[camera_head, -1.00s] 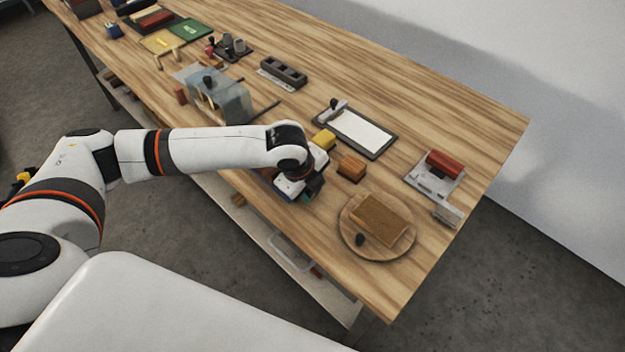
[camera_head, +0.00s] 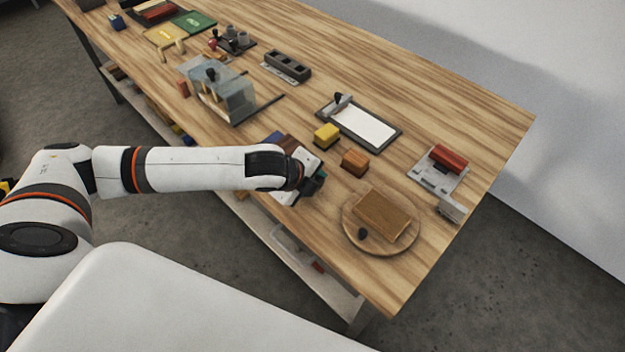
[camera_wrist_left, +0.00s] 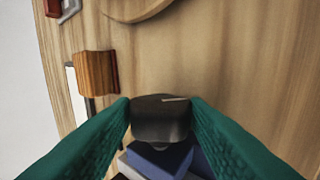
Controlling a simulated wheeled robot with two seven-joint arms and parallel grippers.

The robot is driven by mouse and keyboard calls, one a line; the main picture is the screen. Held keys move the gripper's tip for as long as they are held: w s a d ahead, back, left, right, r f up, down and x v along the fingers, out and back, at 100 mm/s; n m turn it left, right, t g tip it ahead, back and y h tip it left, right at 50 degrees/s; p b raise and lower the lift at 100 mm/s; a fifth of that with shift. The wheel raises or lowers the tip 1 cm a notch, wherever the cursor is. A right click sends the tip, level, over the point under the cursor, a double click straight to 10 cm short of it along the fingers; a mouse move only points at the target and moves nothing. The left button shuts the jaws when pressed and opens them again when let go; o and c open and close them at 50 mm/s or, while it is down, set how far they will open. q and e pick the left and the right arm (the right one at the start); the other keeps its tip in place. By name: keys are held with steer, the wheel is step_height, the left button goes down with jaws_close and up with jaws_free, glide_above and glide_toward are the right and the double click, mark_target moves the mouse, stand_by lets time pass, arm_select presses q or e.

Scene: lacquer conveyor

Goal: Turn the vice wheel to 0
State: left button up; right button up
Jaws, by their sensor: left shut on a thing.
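A dark wheel (camera_wrist_left: 162,122) with a pale line on its top face sits between the teal fingers of my left gripper (camera_wrist_left: 161,108) in the left wrist view. The gripper is shut on it. Blue parts (camera_wrist_left: 160,160), seemingly the vice body, lie just behind the wheel. In the head view my left gripper (camera_head: 314,186) is at the table's near edge, and a bit of blue (camera_head: 275,138) shows beyond it. The wheel itself is hidden there by my wrist. No scale figures are readable. My right gripper is not in view.
A yellow block (camera_head: 326,135) and a brown block (camera_head: 355,162) stand close beyond my gripper. A round board (camera_head: 350,236) with a brown slab (camera_head: 387,215) lies to its right. A clear box (camera_head: 236,100) stands to the left. A framed white sheet (camera_head: 364,126) lies farther back.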

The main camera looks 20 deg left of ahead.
arm_select(q)
steer(key=o, duration=1)
steer(key=shift+c, duration=0.2)
steer(key=shift+s+a, duration=0.1)
steer(key=v, duration=1.2)
